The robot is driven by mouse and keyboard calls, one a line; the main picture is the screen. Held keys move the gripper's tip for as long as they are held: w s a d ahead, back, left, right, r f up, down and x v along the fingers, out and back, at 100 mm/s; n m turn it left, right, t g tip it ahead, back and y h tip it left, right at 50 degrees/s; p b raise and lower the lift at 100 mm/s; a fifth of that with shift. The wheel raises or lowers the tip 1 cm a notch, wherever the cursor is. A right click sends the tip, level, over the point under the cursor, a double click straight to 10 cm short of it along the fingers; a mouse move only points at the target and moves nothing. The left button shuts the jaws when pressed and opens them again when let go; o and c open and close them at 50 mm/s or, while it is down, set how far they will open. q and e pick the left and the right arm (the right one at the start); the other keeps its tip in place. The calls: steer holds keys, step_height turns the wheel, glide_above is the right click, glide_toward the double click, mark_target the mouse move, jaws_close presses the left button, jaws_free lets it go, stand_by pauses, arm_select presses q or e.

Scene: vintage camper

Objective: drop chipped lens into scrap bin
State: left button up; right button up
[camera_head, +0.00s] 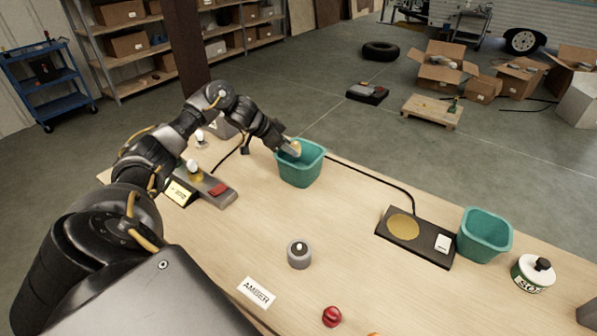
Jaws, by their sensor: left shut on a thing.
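My left gripper (289,151) reaches over the rim of a teal bin (301,174) near the back edge of the table. It is shut on a small amber lens (297,146), held at the bin's mouth. Chips on the lens are too small to make out. A second teal bin (484,236) stands at the right; which one is the scrap bin is not marked. A red lens (331,316) lies near the front edge. My right gripper is not in view.
A black plate with a gold disc (402,228) lies left of the second bin. A white can (533,273) stands at the right. A grey round base (299,254) and an AMBER card (257,292) lie mid-table. A lamp fixture (207,187) sits beside my left arm.

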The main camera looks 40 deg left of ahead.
arm_select(q)
steer(key=o, duration=1.2)
steer(key=b+v, duration=0.2)
steer(key=v, duration=0.9)
steer(key=shift+f, duration=0.15)
